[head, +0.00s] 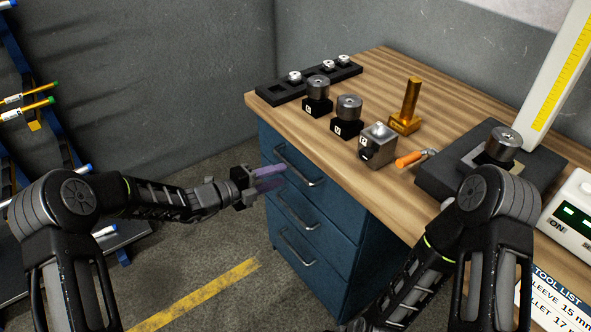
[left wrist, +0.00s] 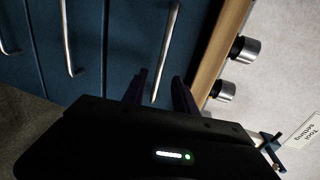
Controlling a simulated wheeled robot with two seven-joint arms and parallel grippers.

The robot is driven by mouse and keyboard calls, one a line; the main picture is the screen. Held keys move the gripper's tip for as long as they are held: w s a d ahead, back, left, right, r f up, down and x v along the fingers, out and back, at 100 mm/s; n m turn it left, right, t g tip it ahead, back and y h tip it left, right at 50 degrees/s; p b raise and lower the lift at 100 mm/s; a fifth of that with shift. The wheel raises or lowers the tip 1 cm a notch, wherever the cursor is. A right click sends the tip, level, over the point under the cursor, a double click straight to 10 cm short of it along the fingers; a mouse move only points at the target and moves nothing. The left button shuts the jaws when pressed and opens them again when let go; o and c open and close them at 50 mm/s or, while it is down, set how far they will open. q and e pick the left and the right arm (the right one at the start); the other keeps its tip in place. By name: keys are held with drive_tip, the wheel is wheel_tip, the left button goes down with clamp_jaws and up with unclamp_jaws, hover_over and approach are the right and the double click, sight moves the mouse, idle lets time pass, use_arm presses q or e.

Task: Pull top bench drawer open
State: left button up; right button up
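The blue bench drawer unit has three drawers. The top drawer (head: 325,166) looks shut, its front flush with those below. Its silver bar handle (head: 304,175) also shows in the left wrist view (left wrist: 167,50). I cannot tell whether the handle is fully between the fingertips. My right gripper is out of view.
The wooden bench top (head: 385,75) carries black holders with metal parts, a steel block (head: 377,145), a brass piece (head: 405,110) and an orange-handled tool (head: 410,159). Middle (head: 297,211) and bottom (head: 297,249) drawer handles lie below. Floor before the drawers is clear.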

sight(295, 168)
use_arm(q)
drive_tip(key=x, duration=0.6)
drive_tip(key=shift+w+d+f, duration=0.1)
drive_tip(key=shift+w+d, duration=0.05)
drive_tip(key=shift+d, duration=0.2)
drive_tip(key=shift+c, duration=0.4)
clamp_jaws()
idle(0.7)
